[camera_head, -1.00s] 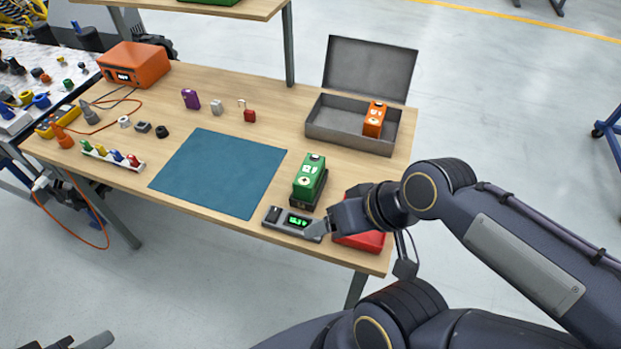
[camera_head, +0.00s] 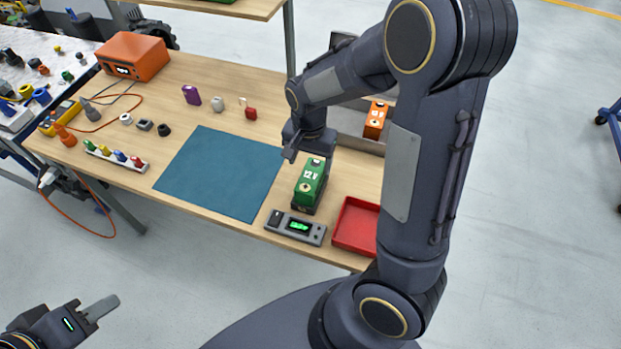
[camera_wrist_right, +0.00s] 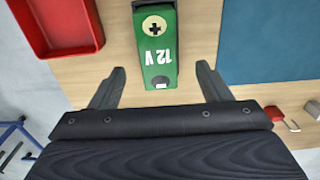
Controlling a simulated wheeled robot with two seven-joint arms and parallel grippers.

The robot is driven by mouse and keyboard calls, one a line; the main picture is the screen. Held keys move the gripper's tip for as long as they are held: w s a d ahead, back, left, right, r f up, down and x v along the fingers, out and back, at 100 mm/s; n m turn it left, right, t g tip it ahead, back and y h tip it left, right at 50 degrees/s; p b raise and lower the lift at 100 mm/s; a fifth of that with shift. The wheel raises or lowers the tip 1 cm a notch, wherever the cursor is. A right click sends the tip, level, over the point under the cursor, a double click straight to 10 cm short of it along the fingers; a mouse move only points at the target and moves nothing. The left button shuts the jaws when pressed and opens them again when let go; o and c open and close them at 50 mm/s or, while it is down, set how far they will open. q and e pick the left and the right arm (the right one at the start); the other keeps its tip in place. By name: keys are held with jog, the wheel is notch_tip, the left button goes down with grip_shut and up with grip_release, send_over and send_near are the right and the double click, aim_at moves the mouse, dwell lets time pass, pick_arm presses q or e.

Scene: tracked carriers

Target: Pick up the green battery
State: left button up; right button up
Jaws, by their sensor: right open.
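The green battery (camera_head: 310,183), marked 12 V, stands upright on a dark base near the table's front edge. My right gripper (camera_head: 304,152) hangs just behind it in the head view, over the table.
A grey meter (camera_head: 296,228) with a green display lies in front of the battery, and a red tray (camera_head: 357,227) is to its right. A blue mat (camera_head: 222,173) is to the left. An orange battery (camera_head: 375,120) sits in a metal case, partly hidden by my right arm.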

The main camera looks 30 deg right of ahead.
aim_at(310, 175)
notch_tip(310, 175, down, 7)
jog(key=shift+s+p, duration=0.15)
jog(key=shift+p, duration=0.2)
jog(key=shift+r, duration=0.1)
grip_shut()
dwell(0.3)
